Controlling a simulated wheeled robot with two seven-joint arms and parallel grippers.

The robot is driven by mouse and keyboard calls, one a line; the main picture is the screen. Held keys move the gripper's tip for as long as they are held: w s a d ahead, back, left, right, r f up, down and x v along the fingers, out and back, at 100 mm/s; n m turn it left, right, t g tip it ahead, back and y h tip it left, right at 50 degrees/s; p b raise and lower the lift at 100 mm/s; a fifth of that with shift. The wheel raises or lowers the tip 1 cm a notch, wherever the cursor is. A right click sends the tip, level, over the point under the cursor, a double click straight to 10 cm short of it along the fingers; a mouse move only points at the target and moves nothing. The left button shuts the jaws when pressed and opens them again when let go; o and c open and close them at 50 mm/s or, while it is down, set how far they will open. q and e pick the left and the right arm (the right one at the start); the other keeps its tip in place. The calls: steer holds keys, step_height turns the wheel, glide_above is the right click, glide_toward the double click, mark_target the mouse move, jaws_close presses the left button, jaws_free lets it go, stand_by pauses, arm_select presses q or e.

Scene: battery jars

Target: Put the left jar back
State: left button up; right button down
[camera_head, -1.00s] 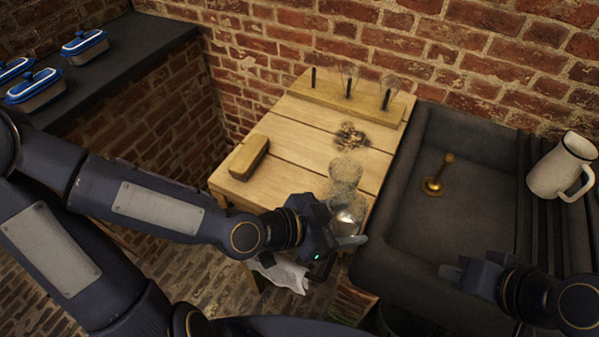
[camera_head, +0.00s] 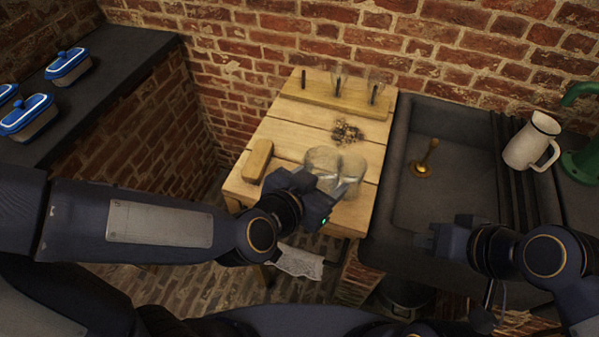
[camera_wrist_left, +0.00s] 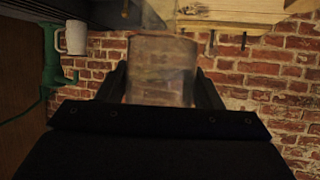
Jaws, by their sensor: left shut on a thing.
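My left gripper (camera_head: 325,184) is shut on a clear glass jar (camera_wrist_left: 160,75), gripping it by its sides above the front of the wooden table (camera_head: 285,130). The jar fills the middle of the left wrist view between the two fingers. In the head view two pale rounded shapes overlap beside the fingers; I cannot tell which belongs to the jar. The wooden rack (camera_head: 318,95) at the table's back has three dark pegs. The left peg (camera_head: 303,80) is bare; glass jars cover the middle and right pegs. My right gripper (camera_head: 428,240) is over the sink's front; its opening is unclear.
A wooden block (camera_head: 257,160) lies at the table's left, and a small brown pile (camera_head: 347,132) lies before the rack. The dark sink (camera_head: 455,190) with a brass piece (camera_head: 425,160) is on the right. A white jug (camera_head: 532,140) stands beyond.

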arm_select(q)
steer(key=w+a+f+b, duration=0.1)
steer(key=w+f, duration=0.2)
steer(key=w, duration=0.1)
steer(key=w+a+f, duration=0.1)
steer(key=w+f, duration=0.2)
steer(key=w, duration=0.1)
steer(key=w+a+f+b, duration=0.1)
steer(key=w+f, duration=0.2)
steer(key=w, duration=0.1)
steer(key=shift+w+b, duration=0.15)
steer(key=shift+b, duration=0.15)
steer(key=shift+w+f, duration=0.15)
steer(key=shift+f, duration=0.05)
steer(key=shift+w+f, duration=0.15)
steer(key=shift+f, duration=1.5)
steer(key=shift+f+b, duration=0.2)
steer(key=shift+b, duration=0.25)
steer(key=o, duration=1.1)
steer(key=shift+o, duration=0.2)
steer(key=shift+r, duration=0.1)
